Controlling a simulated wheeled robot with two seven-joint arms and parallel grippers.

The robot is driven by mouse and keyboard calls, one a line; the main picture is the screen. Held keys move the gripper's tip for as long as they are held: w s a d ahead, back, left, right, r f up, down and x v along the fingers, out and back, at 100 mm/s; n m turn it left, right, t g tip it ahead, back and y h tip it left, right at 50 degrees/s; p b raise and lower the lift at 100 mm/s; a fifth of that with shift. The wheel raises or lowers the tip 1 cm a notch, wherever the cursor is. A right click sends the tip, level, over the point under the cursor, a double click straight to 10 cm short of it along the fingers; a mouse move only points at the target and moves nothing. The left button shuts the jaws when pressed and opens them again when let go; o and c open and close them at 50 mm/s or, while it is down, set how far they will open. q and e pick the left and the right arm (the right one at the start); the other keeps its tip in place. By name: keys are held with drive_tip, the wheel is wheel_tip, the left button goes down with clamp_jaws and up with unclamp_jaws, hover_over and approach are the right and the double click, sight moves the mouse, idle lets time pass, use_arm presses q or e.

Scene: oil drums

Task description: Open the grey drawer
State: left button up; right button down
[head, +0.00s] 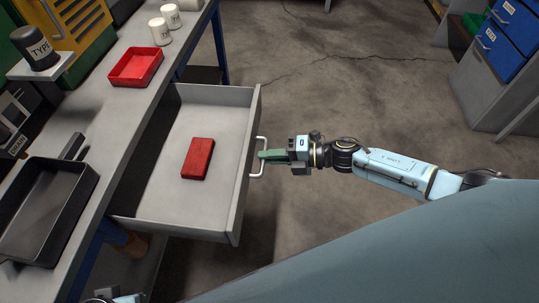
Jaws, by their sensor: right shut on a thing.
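The grey drawer (247,172) is pulled out from under the workbench at the left, and its inside shows. A red block (198,158) lies in it. The drawer's white handle (263,158) is on its front panel. My right gripper (266,156) comes in from the right and is shut on the handle. Only a small part of my left arm shows at the bottom left edge, and its gripper is out of view.
The workbench (115,125) holds a red tray (136,67), a black tray (45,210) and white cans (160,31). Blue drawers (501,54) stand at the upper right. The floor (345,80) between is clear.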

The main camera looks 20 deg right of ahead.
drive_tip(key=c, duration=1.5)
unclamp_jaws()
drive_tip(key=shift+d, duration=0.1)
